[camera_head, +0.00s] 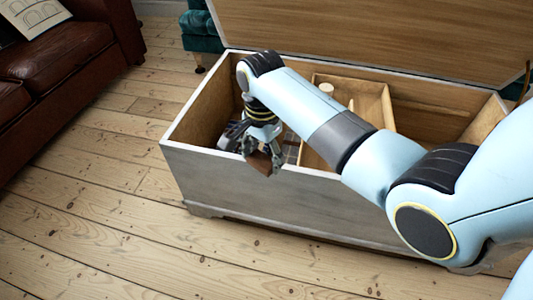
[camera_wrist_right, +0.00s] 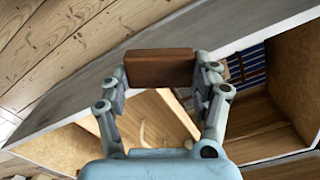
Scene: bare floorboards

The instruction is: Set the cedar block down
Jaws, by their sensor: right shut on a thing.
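The cedar block (camera_wrist_right: 160,68) is a reddish-brown brick-shaped piece. In the wrist view my right gripper (camera_wrist_right: 160,75) is shut on it, one finger at each end. In the head view my right gripper (camera_head: 258,143) holds the block (camera_head: 261,160) at the front wall of an open wooden chest (camera_head: 290,200), near its left part. The block shows just in front of or above the rim there; I cannot tell which. Part of the block is hidden by the fingers. My left gripper is not in view.
Inside the chest are a light wooden tray (camera_head: 388,106), a pale round item (camera_head: 326,88) and striped cloth (camera_wrist_right: 250,66). The chest's lid (camera_head: 380,30) stands raised behind. A brown leather sofa (camera_head: 75,50) is at left. The floorboards (camera_head: 110,220) in front are clear.

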